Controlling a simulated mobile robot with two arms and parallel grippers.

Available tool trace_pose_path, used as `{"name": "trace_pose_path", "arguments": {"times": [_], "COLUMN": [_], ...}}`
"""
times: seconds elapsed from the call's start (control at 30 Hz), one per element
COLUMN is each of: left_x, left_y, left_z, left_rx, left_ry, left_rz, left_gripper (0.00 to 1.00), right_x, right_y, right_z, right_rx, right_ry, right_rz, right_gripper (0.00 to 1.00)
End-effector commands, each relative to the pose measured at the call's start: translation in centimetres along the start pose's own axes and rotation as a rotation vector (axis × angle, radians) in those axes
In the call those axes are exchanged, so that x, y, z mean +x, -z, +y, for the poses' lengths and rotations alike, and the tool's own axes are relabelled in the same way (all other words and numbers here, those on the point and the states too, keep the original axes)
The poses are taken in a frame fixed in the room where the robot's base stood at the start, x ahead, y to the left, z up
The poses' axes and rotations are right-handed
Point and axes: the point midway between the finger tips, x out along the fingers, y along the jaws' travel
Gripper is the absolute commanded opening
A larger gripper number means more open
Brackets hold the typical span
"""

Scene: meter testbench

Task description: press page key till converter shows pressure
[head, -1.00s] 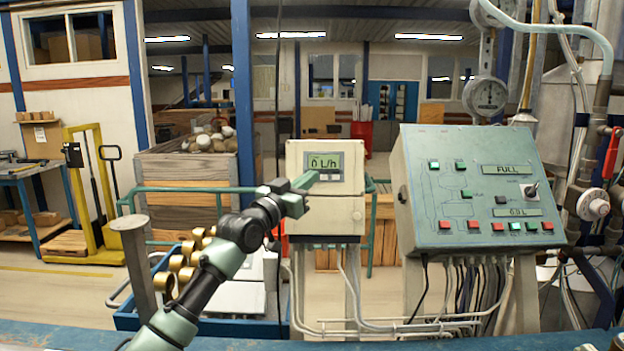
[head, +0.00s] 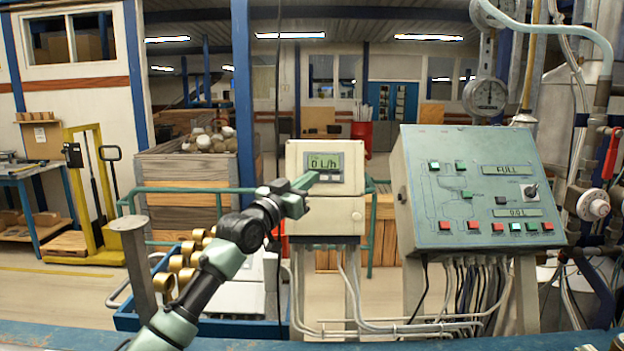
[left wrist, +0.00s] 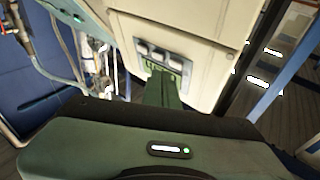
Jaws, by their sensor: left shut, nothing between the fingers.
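The converter (head: 348,215) is a beige box whose lit green display (head: 324,162) reads "0 L/h". A row of small keys lies just below the display; my gripper partly covers it in the head view. The left wrist view shows several pale keys (left wrist: 160,55) beside the green display strip. My left gripper (head: 312,181) is shut and empty, its tips at the key row below the display. In the left wrist view the shut fingers (left wrist: 160,78) reach up to the keys; whether they touch one I cannot tell. My right gripper is not in view.
A sloped green panel (head: 470,205) with lit buttons and a "FULL" display stands right of the converter. Pipes and a round gauge (head: 485,96) are at the far right. Brass fittings (head: 178,263) sit in a blue cart at lower left. Cables hang below the converter.

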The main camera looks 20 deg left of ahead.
Motion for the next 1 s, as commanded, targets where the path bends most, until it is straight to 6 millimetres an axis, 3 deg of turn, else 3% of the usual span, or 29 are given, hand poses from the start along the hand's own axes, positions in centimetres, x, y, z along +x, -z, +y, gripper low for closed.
{"name": "trace_pose_path", "arguments": {"times": [1.0], "left_x": [0.58], "left_y": [-0.37], "left_z": [-0.44], "left_rx": [0.0], "left_ry": [0.0], "left_rz": [0.0], "left_gripper": [0.0], "right_x": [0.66], "right_y": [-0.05], "right_z": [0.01], "right_rx": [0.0], "right_ry": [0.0], "right_rz": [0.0], "right_gripper": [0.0]}}
